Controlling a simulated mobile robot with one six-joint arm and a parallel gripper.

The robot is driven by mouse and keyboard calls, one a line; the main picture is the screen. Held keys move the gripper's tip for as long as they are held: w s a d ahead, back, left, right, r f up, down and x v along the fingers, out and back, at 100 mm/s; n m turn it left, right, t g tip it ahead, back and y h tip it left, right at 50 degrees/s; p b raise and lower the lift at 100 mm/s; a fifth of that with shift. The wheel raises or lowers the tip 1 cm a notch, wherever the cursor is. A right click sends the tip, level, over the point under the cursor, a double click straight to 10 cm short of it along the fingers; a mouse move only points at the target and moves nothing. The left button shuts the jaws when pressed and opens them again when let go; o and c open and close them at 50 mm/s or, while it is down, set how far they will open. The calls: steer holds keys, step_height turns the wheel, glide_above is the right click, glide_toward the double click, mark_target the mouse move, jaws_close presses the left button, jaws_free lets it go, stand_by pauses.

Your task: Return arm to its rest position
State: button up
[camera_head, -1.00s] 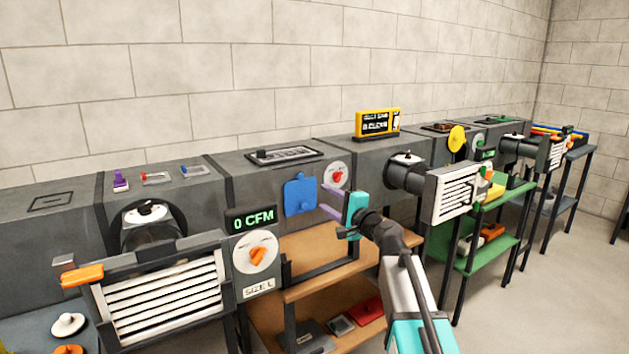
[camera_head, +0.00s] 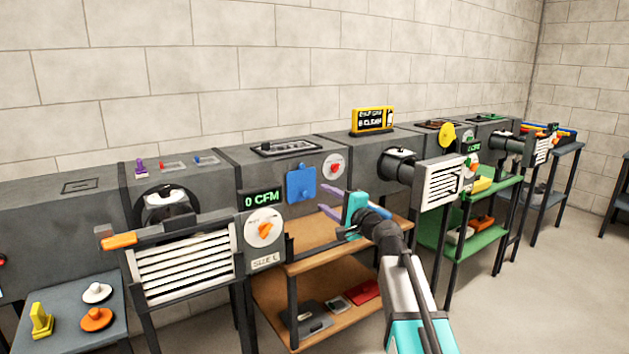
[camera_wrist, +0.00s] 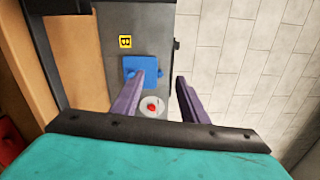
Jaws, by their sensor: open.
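My gripper (camera_head: 333,203) has a teal body and two purple fingers. In the head view it is in front of the duct row, over the wooden shelf unit (camera_head: 335,246). In the wrist view its fingers (camera_wrist: 156,98) are spread apart with nothing between them. Beyond the fingers, a blue plate (camera_head: 300,184) on the duct front also shows in the wrist view (camera_wrist: 140,68). Beside the plate is a round white dial with a red knob (camera_head: 334,168), which the wrist view also shows (camera_wrist: 152,107). The gripper appears apart from both.
A louvred grille (camera_head: 184,266) and a 0 CFM panel (camera_head: 263,228) stand at left. Another grille (camera_head: 441,184) projects to the right of my arm. Open floor lies at lower right.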

steer(key=s+f+n+g+h+p, duration=0.1)
steer(key=s+f+n+g+p, duration=0.15)
steer(key=s+f, duration=0.7)
steer(key=s+f+n+g+h+p, duration=0.1)
steer(key=s+f+n+g+p, duration=0.2)
steer(key=f, duration=1.4)
steer(key=s+f+n+g+h+p, duration=0.15)
steer(key=s+f+g+p, duration=0.35)
steer(key=f, duration=0.8)
steer(key=s+d+f+n+g+h+p, duration=0.1)
steer(key=s+d+f+g, duration=0.15)
steer(key=s+f, duration=0.55)
steer(key=s+d+f+n+g+h+p, duration=0.1)
steer(key=s+d+f+n+g+h, duration=0.2)
steer(key=s, duration=0.9)
steer(key=s+d+f+n+g+h+p, duration=0.1)
steer(key=s+d+f+g+p, duration=0.1)
steer(key=s, duration=0.9)
steer(key=s+d+f+g+h+p, duration=0.1)
steer(key=s+d, duration=0.4)
steer(key=s, duration=0.5)
steer(key=shift+s+d+f+n+g+p, duration=0.3)
steer(key=shift+s+f+n+g+p, duration=0.1)
steer(key=shift+f+g+p, duration=0.25)
